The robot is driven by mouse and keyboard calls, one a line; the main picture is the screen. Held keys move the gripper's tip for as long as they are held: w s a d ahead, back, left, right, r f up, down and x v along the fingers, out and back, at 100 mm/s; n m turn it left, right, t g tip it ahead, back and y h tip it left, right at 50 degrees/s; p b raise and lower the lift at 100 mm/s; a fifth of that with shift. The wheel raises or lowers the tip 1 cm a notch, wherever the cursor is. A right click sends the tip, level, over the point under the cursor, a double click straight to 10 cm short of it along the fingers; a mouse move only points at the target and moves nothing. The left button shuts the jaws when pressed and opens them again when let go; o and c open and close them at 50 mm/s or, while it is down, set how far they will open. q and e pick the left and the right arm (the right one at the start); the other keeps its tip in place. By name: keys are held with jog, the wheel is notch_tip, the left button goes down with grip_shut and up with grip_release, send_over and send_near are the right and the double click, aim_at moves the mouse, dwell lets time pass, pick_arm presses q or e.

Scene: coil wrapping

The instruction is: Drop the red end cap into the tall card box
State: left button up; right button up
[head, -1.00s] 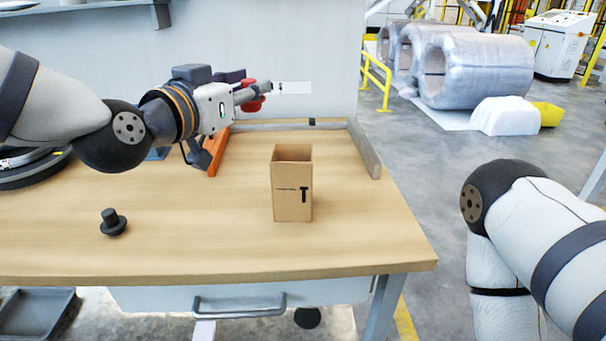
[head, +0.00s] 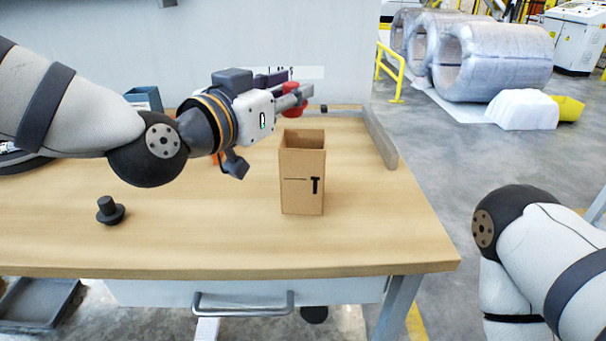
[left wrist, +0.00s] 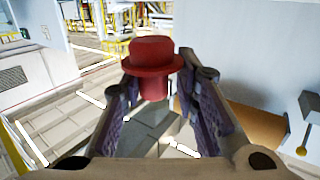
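The tall card box (head: 302,185) stands upright and open-topped on the wooden table, with a black T mark on its front. The red end cap (head: 293,108) is in my left gripper (head: 296,97), which is shut on it. In the head view the cap appears just above the box's opening; its exact depth over the box is hard to tell. The left wrist view shows the red cap (left wrist: 152,60), with its wide flange, held between the two fingers (left wrist: 160,82). My right arm shows at the right edge, but its gripper is out of view.
A black end cap (head: 110,211) sits on the table (head: 215,235) at the left. A blue bin (head: 145,98) and an orange part are partly hidden behind my left arm. A raised grey rail (head: 380,140) runs along the table's right edge. The table front is mostly clear.

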pick_arm(q)
jog(key=o, duration=0.5)
jog(key=shift+c, duration=0.2)
jog(key=v, duration=0.7)
jog(key=shift+s, duration=0.2)
jog(key=shift+a, duration=0.15)
